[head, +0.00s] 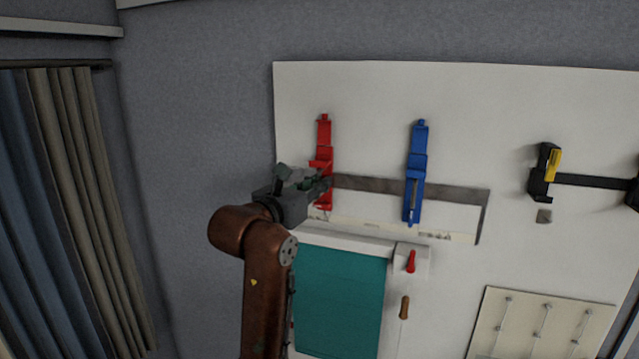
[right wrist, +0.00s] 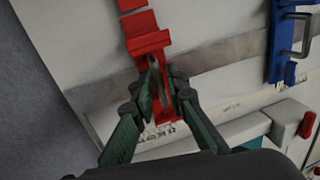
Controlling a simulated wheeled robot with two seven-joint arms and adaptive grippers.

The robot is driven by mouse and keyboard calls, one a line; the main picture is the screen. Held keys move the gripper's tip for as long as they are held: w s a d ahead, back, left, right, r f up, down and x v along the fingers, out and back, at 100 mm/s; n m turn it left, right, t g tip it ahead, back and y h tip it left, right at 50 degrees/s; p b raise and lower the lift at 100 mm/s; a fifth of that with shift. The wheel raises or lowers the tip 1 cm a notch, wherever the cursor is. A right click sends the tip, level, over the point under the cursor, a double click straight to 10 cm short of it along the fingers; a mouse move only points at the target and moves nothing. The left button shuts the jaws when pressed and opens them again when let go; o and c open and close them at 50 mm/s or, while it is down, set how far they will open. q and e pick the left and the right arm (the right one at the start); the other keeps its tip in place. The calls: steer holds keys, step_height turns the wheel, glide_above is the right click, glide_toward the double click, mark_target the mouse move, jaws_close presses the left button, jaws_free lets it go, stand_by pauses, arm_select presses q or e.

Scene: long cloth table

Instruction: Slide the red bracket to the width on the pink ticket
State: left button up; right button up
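The red bracket (head: 324,135) sits upright at the left end of a grey metal rail (head: 380,184) on the white wall board. It also shows in the right wrist view (right wrist: 148,42), with a thin grey handle on its front. My right gripper (head: 322,184) is at the bracket's lower half. In the right wrist view its two dark fingers (right wrist: 166,98) stand either side of the handle, with red showing in the gap between them; they look open, and contact is unclear. My left gripper is out of view. I cannot make out a pink ticket.
A blue bracket (head: 415,170) sits on the rail to the right. A teal panel (head: 340,300) and a small box with a red handle (head: 411,261) are below. A black and yellow clamp (head: 545,172) is far right. Rail between the brackets looks clear.

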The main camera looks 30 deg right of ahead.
steer(key=v, duration=1.1)
steer(key=shift+a, duration=0.3)
steer(key=shift+r, duration=0.1)
